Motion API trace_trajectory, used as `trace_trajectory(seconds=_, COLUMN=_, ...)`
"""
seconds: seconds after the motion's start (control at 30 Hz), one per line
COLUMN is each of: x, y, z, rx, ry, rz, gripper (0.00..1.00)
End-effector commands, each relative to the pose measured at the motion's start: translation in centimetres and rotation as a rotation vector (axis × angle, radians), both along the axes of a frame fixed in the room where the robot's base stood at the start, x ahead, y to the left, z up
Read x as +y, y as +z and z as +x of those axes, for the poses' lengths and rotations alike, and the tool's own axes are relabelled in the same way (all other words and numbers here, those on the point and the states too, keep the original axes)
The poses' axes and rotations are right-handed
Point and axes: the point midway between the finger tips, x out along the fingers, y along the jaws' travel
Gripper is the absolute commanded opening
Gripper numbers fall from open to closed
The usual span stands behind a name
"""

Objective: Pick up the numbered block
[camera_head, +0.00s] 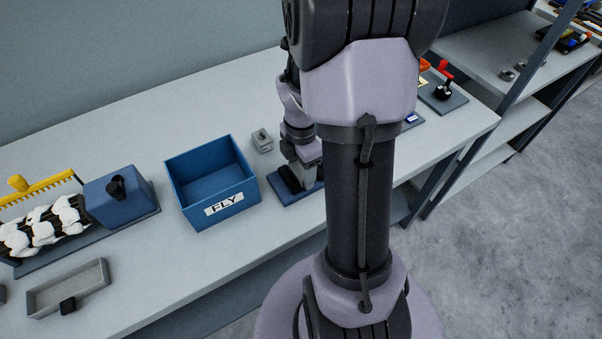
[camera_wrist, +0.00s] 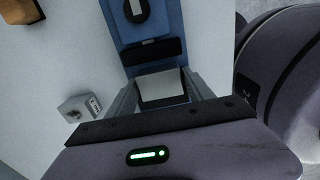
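A small grey block (camera_head: 262,140) with a pale label stands on the bench, just right of the blue bin. It also shows at the left of the wrist view (camera_wrist: 80,107); the mark on its label is too small to read. My gripper (camera_wrist: 161,76) points down over a blue fixture (camera_wrist: 170,55). Its two fingers are spread apart on either side of a grey-topped piece with a dark side (camera_wrist: 163,88). I see no clear grip on that piece. In the head view my arm hides part of the fixture (camera_head: 285,198).
A blue bin (camera_head: 237,209) marked FLY stands left of my gripper. Further left are a blue box (camera_head: 125,200), a yellow comb-like part (camera_head: 40,188) and a grey tray (camera_head: 90,276). A joystick-like device (camera_head: 443,92) is at the right. Bench behind the bin is clear.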

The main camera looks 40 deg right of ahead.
Motion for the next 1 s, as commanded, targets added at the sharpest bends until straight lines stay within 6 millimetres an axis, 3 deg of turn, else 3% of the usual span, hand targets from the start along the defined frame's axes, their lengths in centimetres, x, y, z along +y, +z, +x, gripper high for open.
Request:
trace_trajectory(seconds=0.03, x=0.0, y=0.0, z=0.0, rx=0.000, ry=0.000, rz=0.000, gripper=0.49)
trace_trajectory(seconds=0.2, x=0.0, y=0.0, z=0.0, rx=0.000, ry=0.000, rz=0.000, gripper=0.15)
trace_trajectory(seconds=0.3, x=0.0, y=0.0, z=0.0, rx=0.000, ry=0.000, rz=0.000, gripper=0.00)
trace_trajectory(seconds=0.63, x=0.0, y=0.5, z=0.0, rx=-0.001, ry=0.000, rz=0.000, gripper=0.00)
trace_trajectory(seconds=0.87, x=0.0, y=3.9, z=0.0, rx=-0.001, ry=0.001, rz=0.000, gripper=0.00)
trace_trajectory(seconds=1.0, x=-0.7, y=4.1, z=-2.5, rx=0.002, ry=-0.006, rz=0.001, gripper=0.00)
